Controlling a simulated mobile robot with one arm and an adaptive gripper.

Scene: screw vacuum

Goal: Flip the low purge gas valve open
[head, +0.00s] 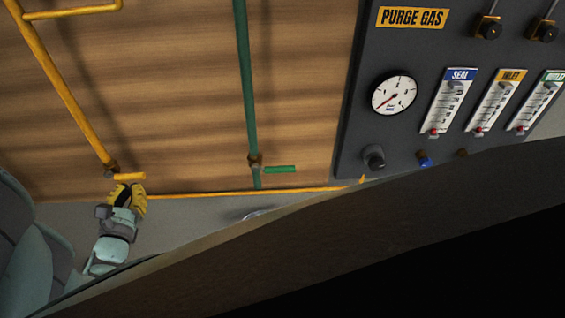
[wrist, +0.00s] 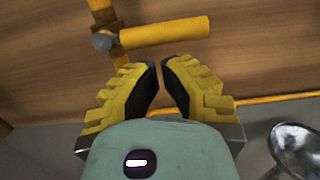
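A yellow valve handle (head: 130,176) sticks out to the right from a brown valve body (head: 111,168) at the low end of a yellow pipe. The handle lies crosswise to the pipe, and it also shows in the wrist view (wrist: 165,32). The PURGE GAS label (head: 413,17) on the panel is the same yellow. My gripper (head: 128,186) is just below the handle, its yellow fingers pointing up towards it. In the wrist view my gripper (wrist: 160,64) has a narrow gap between its fingertips and nothing between them. The handle is beyond the tips; contact is not visible.
A green pipe (head: 245,80) with a green handle (head: 280,169) stands to the right. A dark panel (head: 350,130) with a gauge (head: 394,94) and flow meters is farther right. A thin yellow pipe (head: 240,192) runs low along the wall. A shiny metal object (wrist: 297,148) is at lower right.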

